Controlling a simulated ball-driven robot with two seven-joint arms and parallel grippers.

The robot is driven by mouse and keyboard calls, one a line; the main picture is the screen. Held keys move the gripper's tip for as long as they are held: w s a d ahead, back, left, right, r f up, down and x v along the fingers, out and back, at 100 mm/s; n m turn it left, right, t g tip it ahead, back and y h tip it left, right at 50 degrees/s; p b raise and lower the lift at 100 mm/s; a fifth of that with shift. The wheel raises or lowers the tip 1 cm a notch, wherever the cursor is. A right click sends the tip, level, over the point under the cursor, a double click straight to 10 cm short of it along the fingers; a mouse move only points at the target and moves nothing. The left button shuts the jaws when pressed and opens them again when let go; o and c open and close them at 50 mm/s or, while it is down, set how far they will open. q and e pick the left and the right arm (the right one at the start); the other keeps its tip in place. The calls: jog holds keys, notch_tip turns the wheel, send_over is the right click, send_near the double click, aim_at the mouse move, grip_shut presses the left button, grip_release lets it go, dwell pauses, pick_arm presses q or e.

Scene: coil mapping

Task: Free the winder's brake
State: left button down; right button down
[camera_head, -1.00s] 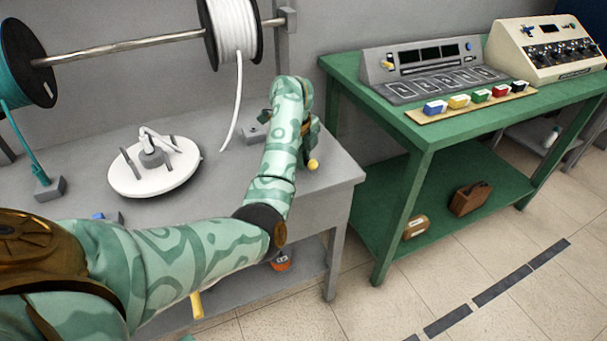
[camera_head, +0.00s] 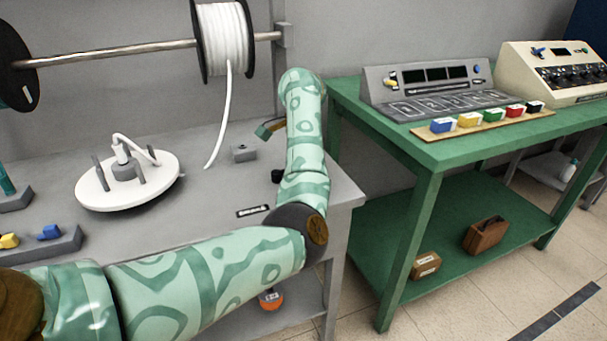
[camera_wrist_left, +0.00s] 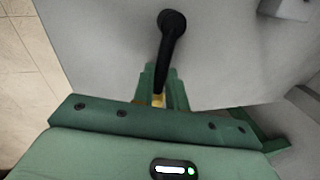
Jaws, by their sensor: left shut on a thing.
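My left arm reaches from the lower left over the grey bench (camera_head: 215,160). Its left gripper (camera_head: 268,130) shows partly beyond the forearm in the head view. In the left wrist view the left gripper (camera_wrist_left: 160,96) is shut around the yellow end of the brake lever (camera_wrist_left: 167,50). The lever's black shaft runs from the jaws to a rounded black end. A small black part (camera_head: 277,176), probably of the lever, shows beside my forearm. The winder's white disc (camera_head: 115,190) with upright pegs stands on the bench. My right gripper is not in view.
A white cable spool (camera_head: 222,40) hangs on a rod above the bench, its cable trailing down. A small grey block (camera_head: 243,152) sits near the gripper. A green table (camera_head: 400,135) stands to the right.

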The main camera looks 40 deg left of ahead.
pick_arm(q)
jog(key=shift+w+a+f+n+b, duration=0.2)
jog(key=shift+w+a+n+b, duration=0.1)
jog(key=shift+n+b, duration=0.55)
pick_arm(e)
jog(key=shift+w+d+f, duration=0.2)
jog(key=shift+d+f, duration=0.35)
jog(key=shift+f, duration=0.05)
pick_arm(q)
jog(key=shift+a+r+n, duration=0.15)
jog(key=shift+r+n, duration=0.05)
jog(key=shift+n, duration=0.05)
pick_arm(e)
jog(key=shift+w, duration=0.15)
pick_arm(q)
jog(key=c, duration=1.4)
grip_release()
jog(key=shift+r, duration=0.1)
